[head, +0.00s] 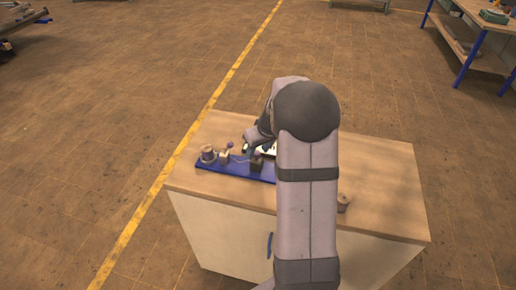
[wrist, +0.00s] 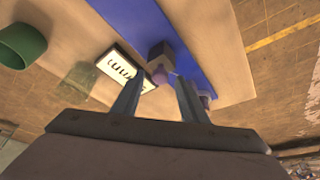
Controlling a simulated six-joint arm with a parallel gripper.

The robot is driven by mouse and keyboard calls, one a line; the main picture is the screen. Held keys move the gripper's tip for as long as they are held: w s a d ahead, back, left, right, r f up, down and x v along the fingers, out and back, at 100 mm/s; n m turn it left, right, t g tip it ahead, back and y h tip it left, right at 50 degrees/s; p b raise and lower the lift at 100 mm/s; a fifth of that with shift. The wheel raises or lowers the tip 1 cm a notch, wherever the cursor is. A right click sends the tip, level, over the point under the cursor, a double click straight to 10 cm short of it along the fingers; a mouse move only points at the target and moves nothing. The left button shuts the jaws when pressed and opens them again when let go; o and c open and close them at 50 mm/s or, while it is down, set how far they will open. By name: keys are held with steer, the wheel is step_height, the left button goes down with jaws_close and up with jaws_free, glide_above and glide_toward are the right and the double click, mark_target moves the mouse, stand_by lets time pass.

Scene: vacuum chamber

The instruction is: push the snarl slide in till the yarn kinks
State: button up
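A blue board (head: 237,169) lies on the bench top. It carries a brown spool (head: 208,154), a pale block with a purple knob (head: 225,157) and a dark block (head: 257,164). A thin strand, apparently the yarn, runs between the two blocks. In the wrist view the dark block (wrist: 161,55) has a purple knob (wrist: 157,73) facing me. My gripper (wrist: 159,80) is open, its two fingers apart, with this knob seen between the tips. I cannot tell whether they touch it. Which part is the snarl slide is not clear. My arm hides the board's right end.
A white card with black marks (wrist: 125,70) lies beside the board. A green cup (wrist: 22,45) and a clear glass (wrist: 80,77) stand farther left. A small brown object (head: 343,202) sits right of my arm. The bench top's right side (head: 385,205) is clear.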

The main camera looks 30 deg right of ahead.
steer(key=shift+w+f, duration=0.15)
steer(key=shift+f, duration=0.25)
jaws_close()
steer(key=shift+w+a+b, duration=0.3)
steer(key=shift+w+a, duration=0.25)
jaws_free()
steer(key=shift+r, duration=0.1)
steer(key=b+v, duration=0.2)
steer(key=v, duration=0.5)
